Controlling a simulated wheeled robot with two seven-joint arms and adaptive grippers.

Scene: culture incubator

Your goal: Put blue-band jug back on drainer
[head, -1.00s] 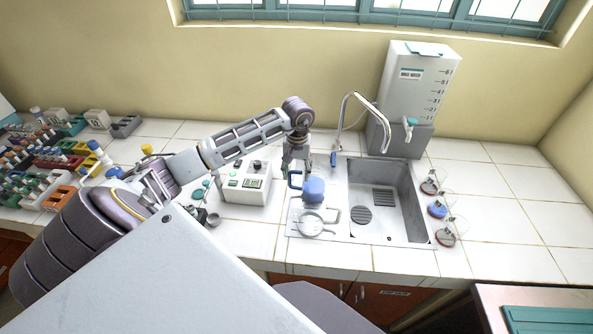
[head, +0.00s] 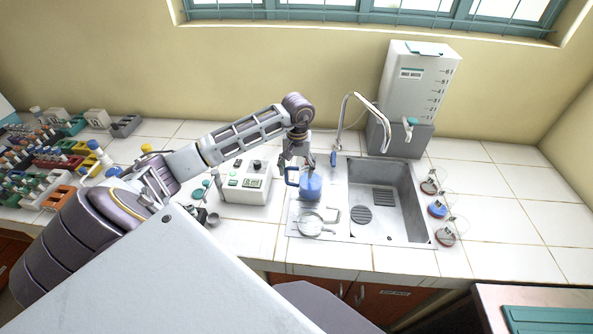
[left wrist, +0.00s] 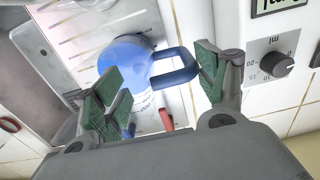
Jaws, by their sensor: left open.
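The blue-band jug (head: 311,186) stands on the ribbed drainer (head: 297,221) left of the sink basin, its blue handle pointing left. In the left wrist view the jug (left wrist: 122,62) shows as a blue round body, with its handle (left wrist: 178,66) reaching between my fingers. My left gripper (head: 297,164) is above and beside the jug at its handle side. In the wrist view the left gripper (left wrist: 155,88) has green-padded fingers spread apart on either side of the handle. It is open and holds nothing. My right gripper is not in view.
A clear jug (head: 311,224) sits on the drainer's front part. A white control box (head: 245,183) with a knob stands close left. The sink basin (head: 400,190) and curved tap (head: 362,100) are right. Small coloured-base flasks (head: 440,209) stand right of the sink.

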